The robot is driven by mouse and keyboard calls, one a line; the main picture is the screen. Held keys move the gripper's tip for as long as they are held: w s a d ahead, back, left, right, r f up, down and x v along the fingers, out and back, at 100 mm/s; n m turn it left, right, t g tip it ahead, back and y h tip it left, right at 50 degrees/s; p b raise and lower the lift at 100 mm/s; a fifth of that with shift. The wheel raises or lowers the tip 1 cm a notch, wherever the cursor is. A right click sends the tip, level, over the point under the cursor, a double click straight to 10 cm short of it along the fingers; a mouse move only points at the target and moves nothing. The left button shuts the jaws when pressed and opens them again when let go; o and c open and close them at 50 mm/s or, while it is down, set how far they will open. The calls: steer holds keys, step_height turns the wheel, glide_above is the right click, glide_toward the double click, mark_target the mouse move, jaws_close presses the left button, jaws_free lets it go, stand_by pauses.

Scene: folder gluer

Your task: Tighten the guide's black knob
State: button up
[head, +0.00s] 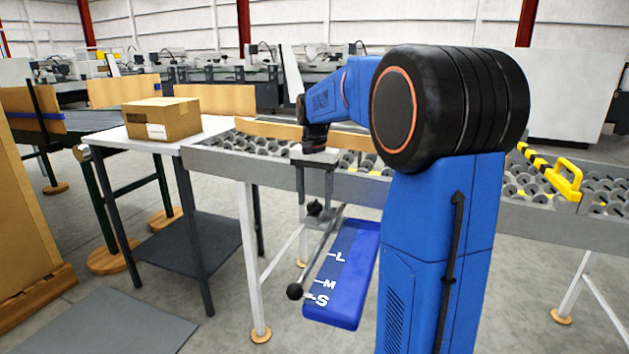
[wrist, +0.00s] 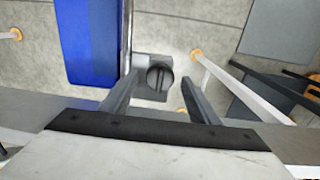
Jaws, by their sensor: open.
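The guide's black knob (head: 314,208) is a small dark round grip below the conveyor's side rail. In the wrist view the black knob (wrist: 160,76) shows a raised bar across its face and sits on a grey block (wrist: 150,95). My gripper (head: 315,197) points down and is open. In the wrist view the fingers of my gripper (wrist: 158,84) lie left and right of the knob, with gaps on both sides. I cannot tell whether the fingertips reach down to its depth. A blue plate (head: 350,262) marked S, M, L hangs beside it.
A thin rod with a black ball end (head: 294,291) runs along the blue plate. The roller conveyor (head: 220,162) stands behind, with a yellow handle (head: 568,178) at right. A carton (head: 162,118) sits on a side table (head: 110,136). The floor at front left is open.

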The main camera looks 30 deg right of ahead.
mark_target(315, 201)
step_height(315, 201, up, 17)
stand_by(0.5)
steer(key=shift+s, duration=0.15)
stand_by(0.4)
